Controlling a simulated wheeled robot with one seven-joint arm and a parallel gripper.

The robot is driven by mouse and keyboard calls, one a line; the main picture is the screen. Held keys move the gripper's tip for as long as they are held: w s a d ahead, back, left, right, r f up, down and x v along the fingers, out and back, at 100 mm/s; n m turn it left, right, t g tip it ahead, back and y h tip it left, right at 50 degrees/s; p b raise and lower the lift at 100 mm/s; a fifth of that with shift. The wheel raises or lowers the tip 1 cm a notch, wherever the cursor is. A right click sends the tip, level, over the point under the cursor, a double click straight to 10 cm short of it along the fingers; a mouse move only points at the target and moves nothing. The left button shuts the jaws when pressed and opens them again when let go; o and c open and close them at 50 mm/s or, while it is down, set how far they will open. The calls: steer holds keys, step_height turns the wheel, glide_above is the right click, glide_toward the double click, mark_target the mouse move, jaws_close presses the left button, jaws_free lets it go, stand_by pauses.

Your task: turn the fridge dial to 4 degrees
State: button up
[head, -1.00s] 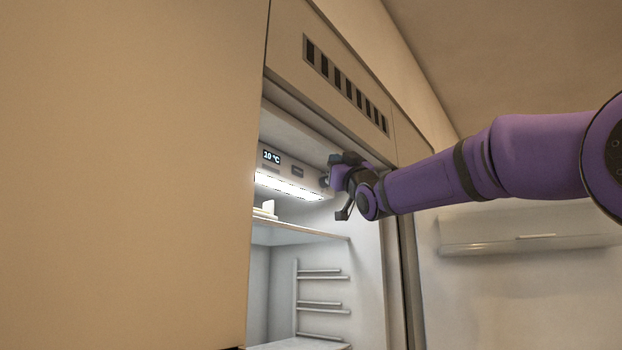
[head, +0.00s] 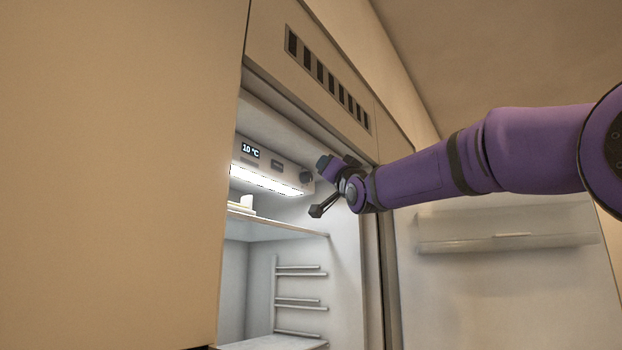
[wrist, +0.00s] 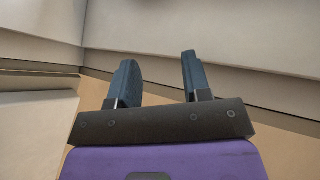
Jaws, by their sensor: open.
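The fridge stands open. A dark round dial (head: 306,177) sits at the panel's right end. My gripper (head: 318,187) is open and empty, just right of the dial, with one finger near the dial's level and the other lower. Whether a finger touches the dial I cannot tell. In the wrist view both fingers (wrist: 158,80) are spread apart with nothing between them, and the dial does not show there.
A lit strip (head: 265,181) runs below the panel. A shelf (head: 275,229) with a pale item (head: 243,205) lies under it. The open fridge door (head: 510,290) with a door shelf is at right. A vent grille (head: 328,80) is above, and a large cabinet front (head: 110,170) is at left.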

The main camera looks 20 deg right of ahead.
mark_target(310, 177)
steer(key=w+m, duration=0.3)
steer(key=w+a+m+g+h, duration=0.1)
steer(key=w+m, duration=0.2)
steer(key=w, duration=0.1)
steer(key=w+a+r+m+g+h, duration=0.1)
steer(key=w+m, duration=0.2)
steer(key=w, duration=0.1)
steer(key=shift+r, duration=0.1)
stand_by(0.4)
steer(key=c, duration=0.6)
